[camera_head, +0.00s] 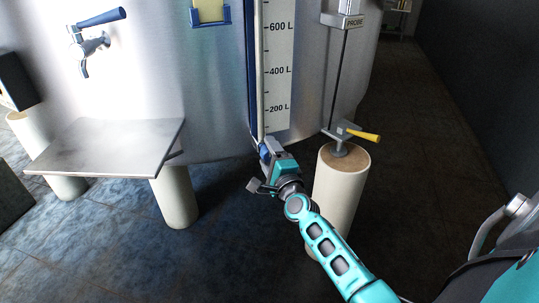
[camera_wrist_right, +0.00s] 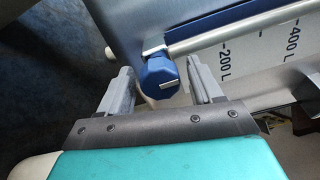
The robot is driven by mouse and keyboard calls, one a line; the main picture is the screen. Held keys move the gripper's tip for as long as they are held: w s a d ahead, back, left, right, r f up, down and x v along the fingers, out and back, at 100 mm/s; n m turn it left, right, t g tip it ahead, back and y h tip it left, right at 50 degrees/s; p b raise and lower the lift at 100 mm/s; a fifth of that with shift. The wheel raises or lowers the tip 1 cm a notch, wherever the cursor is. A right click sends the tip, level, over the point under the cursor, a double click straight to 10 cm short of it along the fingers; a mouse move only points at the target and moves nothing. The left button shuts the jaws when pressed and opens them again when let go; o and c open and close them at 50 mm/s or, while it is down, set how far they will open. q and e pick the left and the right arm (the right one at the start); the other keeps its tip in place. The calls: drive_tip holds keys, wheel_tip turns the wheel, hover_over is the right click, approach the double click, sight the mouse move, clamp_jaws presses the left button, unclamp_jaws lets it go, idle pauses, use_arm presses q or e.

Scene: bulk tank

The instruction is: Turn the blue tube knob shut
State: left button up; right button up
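The blue tube knob (camera_wrist_right: 157,77) sits at the lower end of the clear sight tube (camera_wrist_right: 235,28), which also shows in the head view beside the litre scale (camera_head: 264,75). In the wrist view the knob has a pale mark on its face. In the head view my right gripper (camera_head: 265,148) reaches the foot of the tube and mostly hides the knob. In the wrist view the right gripper (camera_wrist_right: 160,88) is open, with one finger on each side of the knob. Gaps show between fingers and knob; I see no clear contact. My left gripper is not in view.
A tap with a blue lever (camera_head: 100,18) is on the tank wall at left, above a metal shelf (camera_head: 110,145). Dark tiled floor (camera_head: 110,240) is clear in front.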

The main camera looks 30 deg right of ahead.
drive_tip(key=p+v, duration=0.1)
drive_tip(key=v, duration=1.2)
drive_tip(key=shift+p, duration=0.35)
drive_tip(key=shift+d, duration=0.15)
